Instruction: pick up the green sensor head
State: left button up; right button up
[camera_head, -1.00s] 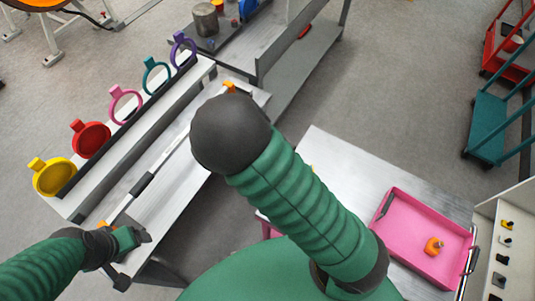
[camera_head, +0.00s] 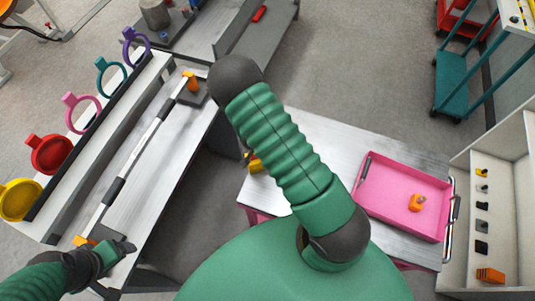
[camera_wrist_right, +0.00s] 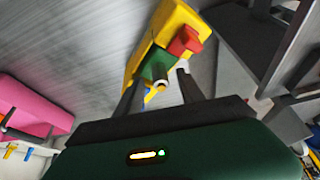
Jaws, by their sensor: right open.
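The green sensor head (camera_wrist_right: 158,66) shows in the right wrist view as a green block in a yellow holder (camera_wrist_right: 150,36), beside a red block (camera_wrist_right: 184,41). My right gripper (camera_wrist_right: 159,78) is open, its two dark fingers pointing at the green block, one toward each side; whether they touch it I cannot tell. In the head view part of the yellow holder (camera_head: 254,166) shows at the table's left edge, and my right arm hides the right gripper. My left gripper (camera_head: 122,248) is at the lower left, by the bench's near end; its jaws are too small to judge.
A pink tray (camera_head: 375,190) with an orange piece (camera_head: 416,202) stands on the grey table (camera_head: 330,135). The left bench (camera_head: 150,190) carries a long rod (camera_head: 122,172) and a rack of coloured rings. A white shelf (camera_head: 462,225) with small parts stands at right.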

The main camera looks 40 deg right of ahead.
jog(key=shift+a, duration=0.25)
jog(key=shift+w+a, duration=0.1)
jog(key=c, duration=0.4)
grip_shut()
dwell(0.7)
